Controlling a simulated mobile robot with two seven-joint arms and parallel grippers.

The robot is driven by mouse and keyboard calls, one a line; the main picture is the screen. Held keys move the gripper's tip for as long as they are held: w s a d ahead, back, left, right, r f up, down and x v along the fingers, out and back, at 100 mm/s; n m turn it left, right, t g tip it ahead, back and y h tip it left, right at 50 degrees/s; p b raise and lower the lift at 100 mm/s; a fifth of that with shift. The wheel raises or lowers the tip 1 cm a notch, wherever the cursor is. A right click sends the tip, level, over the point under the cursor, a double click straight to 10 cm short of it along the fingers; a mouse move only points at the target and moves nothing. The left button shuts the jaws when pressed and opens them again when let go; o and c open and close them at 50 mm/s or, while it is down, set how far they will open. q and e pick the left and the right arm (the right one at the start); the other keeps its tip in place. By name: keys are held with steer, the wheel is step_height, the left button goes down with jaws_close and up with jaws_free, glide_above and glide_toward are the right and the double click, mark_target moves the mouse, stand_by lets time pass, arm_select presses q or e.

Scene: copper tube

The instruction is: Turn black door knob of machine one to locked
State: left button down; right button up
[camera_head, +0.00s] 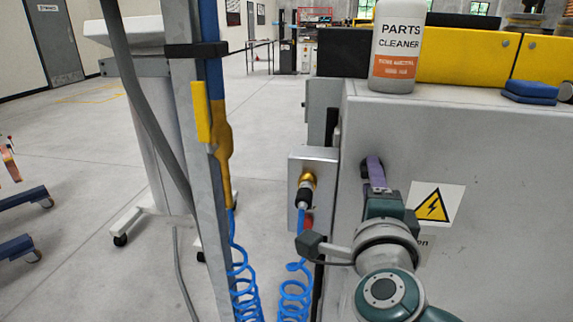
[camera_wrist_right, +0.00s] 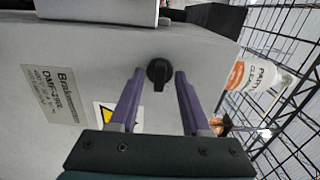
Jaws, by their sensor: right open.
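The black door knob (camera_wrist_right: 158,72) sits on the grey machine panel (camera_wrist_right: 95,50) in the right wrist view. Its grip bar points down in that picture. My right gripper (camera_wrist_right: 159,80) is open, with one purple finger on each side of the knob in that view. I cannot tell whether the fingers touch it. In the head view my right gripper (camera_head: 374,168) is close to the front of the machine (camera_head: 500,200), near its left edge. There the knob is mostly or wholly hidden by the fingers. My left gripper is not in view.
A parts cleaner bottle (camera_head: 398,45) and blue cloths (camera_head: 530,90) rest on the machine's top. A warning label (camera_head: 437,205) is right of my gripper. A grey connector box (camera_head: 313,185) with a blue coiled hose (camera_head: 293,290) and a metal post (camera_head: 185,110) stand left. Open floor lies farther left.

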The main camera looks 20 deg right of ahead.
steer(key=v, duration=1)
steer(key=shift+p, duration=0.35)
